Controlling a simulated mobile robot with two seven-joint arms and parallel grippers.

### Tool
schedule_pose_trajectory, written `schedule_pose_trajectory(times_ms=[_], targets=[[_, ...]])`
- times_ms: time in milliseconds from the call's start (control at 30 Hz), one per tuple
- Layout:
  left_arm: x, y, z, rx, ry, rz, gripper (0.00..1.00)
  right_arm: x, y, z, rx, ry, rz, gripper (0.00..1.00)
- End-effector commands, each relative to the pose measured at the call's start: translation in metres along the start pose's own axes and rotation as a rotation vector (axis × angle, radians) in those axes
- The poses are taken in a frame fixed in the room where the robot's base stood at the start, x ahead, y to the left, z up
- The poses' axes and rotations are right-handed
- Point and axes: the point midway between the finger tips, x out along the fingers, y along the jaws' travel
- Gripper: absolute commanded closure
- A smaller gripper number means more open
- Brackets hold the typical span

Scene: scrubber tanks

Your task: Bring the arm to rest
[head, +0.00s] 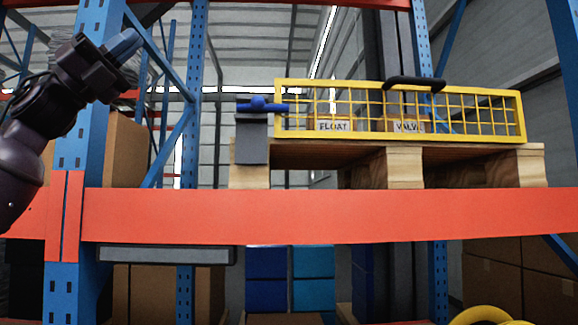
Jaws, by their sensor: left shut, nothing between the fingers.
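My left gripper (128,46) is at the upper left, on a dark arm that comes in from the left edge. Its fingers are together with nothing between them. It is in front of the blue rack upright and apart from the yellow cage. My right gripper does not show.
A yellow mesh cage (461,110) with a black handle (414,83) and "FLOAT" and "VALV…" labels stands on a wooden pallet (405,165). A blue valve handle (262,105) sits at its left end. An orange beam (330,214) crosses in front. Cardboard boxes (125,147) stand behind the left upright.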

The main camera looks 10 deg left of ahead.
Motion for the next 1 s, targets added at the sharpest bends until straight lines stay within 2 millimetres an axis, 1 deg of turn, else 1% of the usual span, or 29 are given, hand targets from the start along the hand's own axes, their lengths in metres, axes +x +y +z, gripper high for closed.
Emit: schedule_pose_trajectory(times_ms=[33, 67, 100, 167, 200, 267, 300, 367, 400, 467, 500, 567, 600, 667, 700, 767, 800, 867, 900, 967, 1000], targets=[[-0.010, 0.033, -0.007, -0.083, -0.054, 0.017, 1.00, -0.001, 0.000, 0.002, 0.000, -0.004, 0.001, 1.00], [-0.016, 0.050, -0.010, -0.128, -0.087, 0.027, 1.00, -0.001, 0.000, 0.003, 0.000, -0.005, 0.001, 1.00], [-0.025, 0.072, -0.015, -0.186, -0.131, 0.042, 1.00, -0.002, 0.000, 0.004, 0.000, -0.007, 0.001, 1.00], [-0.040, 0.104, -0.024, -0.268, -0.195, 0.067, 1.00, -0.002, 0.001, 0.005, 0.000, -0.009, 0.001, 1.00], [-0.050, 0.125, -0.031, -0.322, -0.236, 0.085, 1.00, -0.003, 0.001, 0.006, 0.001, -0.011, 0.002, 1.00], [-0.068, 0.156, -0.043, -0.397, -0.296, 0.115, 1.00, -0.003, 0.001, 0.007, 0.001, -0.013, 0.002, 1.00], [-0.081, 0.175, -0.052, -0.446, -0.336, 0.136, 1.00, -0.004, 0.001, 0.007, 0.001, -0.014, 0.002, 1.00], [-0.100, 0.203, -0.066, -0.518, -0.396, 0.168, 1.00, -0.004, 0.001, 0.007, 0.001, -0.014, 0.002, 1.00], [-0.114, 0.221, -0.076, -0.563, -0.436, 0.191, 1.00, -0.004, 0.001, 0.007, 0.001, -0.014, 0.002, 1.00], [-0.136, 0.246, -0.093, -0.630, -0.493, 0.223, 1.00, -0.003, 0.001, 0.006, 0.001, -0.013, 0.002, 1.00], [-0.151, 0.261, -0.105, -0.673, -0.532, 0.246, 1.00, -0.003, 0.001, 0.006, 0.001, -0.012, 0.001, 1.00], [-0.173, 0.283, -0.124, -0.736, -0.590, 0.281, 1.00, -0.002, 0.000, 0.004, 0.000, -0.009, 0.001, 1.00], [-0.189, 0.297, -0.138, -0.777, -0.629, 0.304, 1.00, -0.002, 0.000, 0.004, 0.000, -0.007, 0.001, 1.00], [-0.213, 0.316, -0.159, -0.836, -0.686, 0.340, 1.00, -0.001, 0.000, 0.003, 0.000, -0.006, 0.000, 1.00], [-0.230, 0.327, -0.174, -0.875, -0.726, 0.364, 1.00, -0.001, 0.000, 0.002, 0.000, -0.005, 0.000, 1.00], [-0.254, 0.342, -0.197, -0.932, -0.783, 0.400, 1.00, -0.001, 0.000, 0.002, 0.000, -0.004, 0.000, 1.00], [-0.271, 0.351, -0.213, -0.969, -0.822, 0.423, 1.00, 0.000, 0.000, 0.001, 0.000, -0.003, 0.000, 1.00], [-0.296, 0.363, -0.237, -1.024, -0.881, 0.458, 1.00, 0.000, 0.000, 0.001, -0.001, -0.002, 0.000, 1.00], [-0.313, 0.369, -0.254, -1.058, -0.920, 0.481, 1.00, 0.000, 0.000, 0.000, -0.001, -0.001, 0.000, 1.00], [-0.337, 0.377, -0.281, -1.110, -0.979, 0.515, 1.00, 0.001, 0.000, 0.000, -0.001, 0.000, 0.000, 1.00], [-0.354, 0.381, -0.298, -1.144, -1.018, 0.538, 1.00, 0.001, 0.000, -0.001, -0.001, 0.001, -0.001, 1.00]])
